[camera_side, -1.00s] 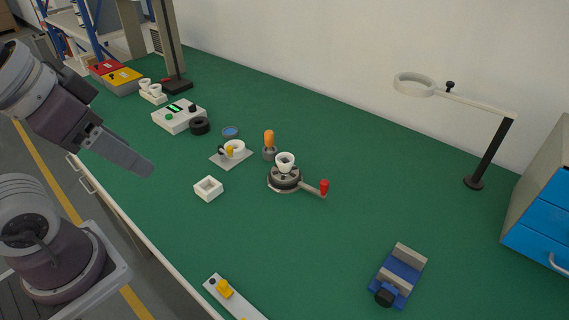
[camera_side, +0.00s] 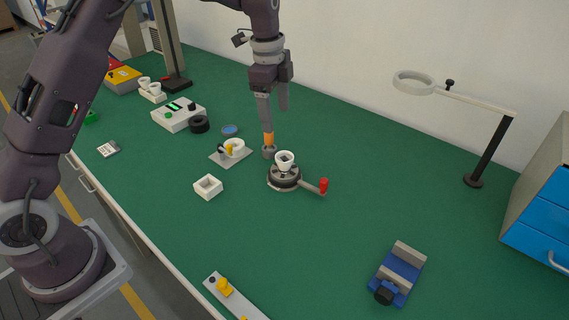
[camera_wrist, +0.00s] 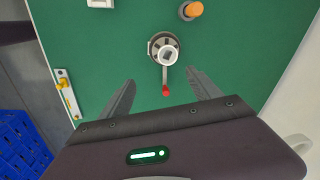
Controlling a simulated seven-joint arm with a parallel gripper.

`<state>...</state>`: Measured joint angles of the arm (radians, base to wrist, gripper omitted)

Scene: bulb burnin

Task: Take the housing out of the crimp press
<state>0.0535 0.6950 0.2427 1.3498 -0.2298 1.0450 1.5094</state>
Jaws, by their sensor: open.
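The crimp press (camera_side: 284,181) is a round grey-and-dark base on the green bench with a side lever ending in a red knob (camera_side: 324,185). The white cup-shaped housing (camera_side: 285,159) sits upright in its top. In the wrist view the housing (camera_wrist: 168,54) is seen from above inside the press ring (camera_wrist: 152,46), and the red lever (camera_wrist: 165,80) points toward my gripper. My gripper (camera_side: 273,112) is open and empty, pointing down above the bench behind the press. In the wrist view my gripper's fingers (camera_wrist: 160,78) spread either side of the lever, short of the housing.
An orange-topped tool in a grey holder (camera_side: 269,151) stands close behind the press. A plate with a white ring and yellow part (camera_side: 232,151) and a square white box (camera_side: 208,187) lie left. A magnifier stand (camera_side: 488,155) and blue fixture (camera_side: 398,274) are right. Bench between is clear.

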